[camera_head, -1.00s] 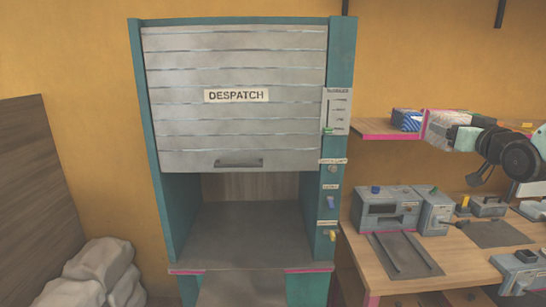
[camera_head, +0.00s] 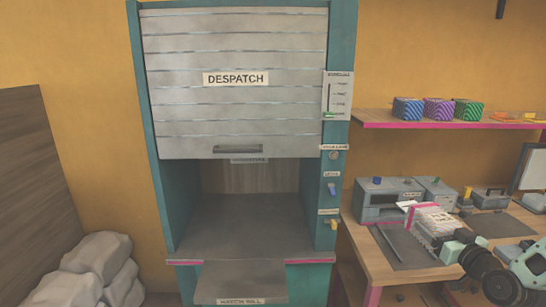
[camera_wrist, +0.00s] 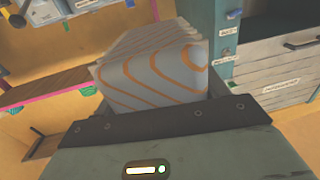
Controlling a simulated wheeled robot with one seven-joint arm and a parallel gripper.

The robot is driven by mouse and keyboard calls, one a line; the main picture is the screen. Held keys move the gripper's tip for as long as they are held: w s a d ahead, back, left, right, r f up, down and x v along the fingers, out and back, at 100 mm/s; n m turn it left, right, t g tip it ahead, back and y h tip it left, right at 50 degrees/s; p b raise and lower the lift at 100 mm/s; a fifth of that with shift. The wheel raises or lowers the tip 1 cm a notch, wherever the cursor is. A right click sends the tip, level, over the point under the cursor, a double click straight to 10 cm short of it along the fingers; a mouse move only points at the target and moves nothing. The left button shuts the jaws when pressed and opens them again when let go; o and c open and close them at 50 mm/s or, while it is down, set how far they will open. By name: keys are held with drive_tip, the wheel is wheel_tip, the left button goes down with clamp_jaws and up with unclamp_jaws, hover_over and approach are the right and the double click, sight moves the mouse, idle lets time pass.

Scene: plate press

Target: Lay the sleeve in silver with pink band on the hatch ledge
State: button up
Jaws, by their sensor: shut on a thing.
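My gripper (camera_head: 452,240) is shut on a silver sleeve (camera_head: 431,222) with pink along an edge, held in the air in front of the workbench. In the wrist view the sleeve (camera_wrist: 150,72) fills the space between the jaws and shows orange wavy lines on silver. The hatch is the teal cabinet marked DESPATCH, with its slatted shutter (camera_head: 235,110) raised above an open bay. The grey hatch ledge (camera_head: 240,282) juts out at the bottom of the bay and is bare. My gripper is to the right of the hatch, apart from it.
A shelf (camera_head: 385,121) on the right holds blue (camera_head: 407,108), purple (camera_head: 438,110) and green (camera_head: 469,110) patterned blocks. A workbench (camera_head: 372,262) below it carries grey machines (camera_head: 388,199). Pale sacks (camera_head: 97,262) lie at the left. The bay floor (camera_head: 235,236) is clear.

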drive_tip(key=s+a+f+h+b, duration=0.1)
drive_tip(key=s+a+f, duration=0.2)
drive_tip(key=s+f, duration=0.2)
drive_tip(key=s+a+f+m+b, duration=0.1)
drive_tip(key=s+a+f, duration=0.3)
drive_tip(key=f, duration=0.6)
drive_tip(key=s+a+f+h+b, duration=0.1)
drive_tip(key=s+a+f+b, duration=0.2)
drive_tip(key=s+f, duration=0.3)
drive_tip(key=shift+a+f+m+h, duration=0.3)
drive_tip(key=shift+a+f+m, duration=0.1)
drive_tip(key=shift+f, duration=0.55)
drive_tip(key=shift+a+r, duration=0.1)
drive_tip(key=shift+a, duration=0.05)
drive_tip(key=shift+w, duration=0.1)
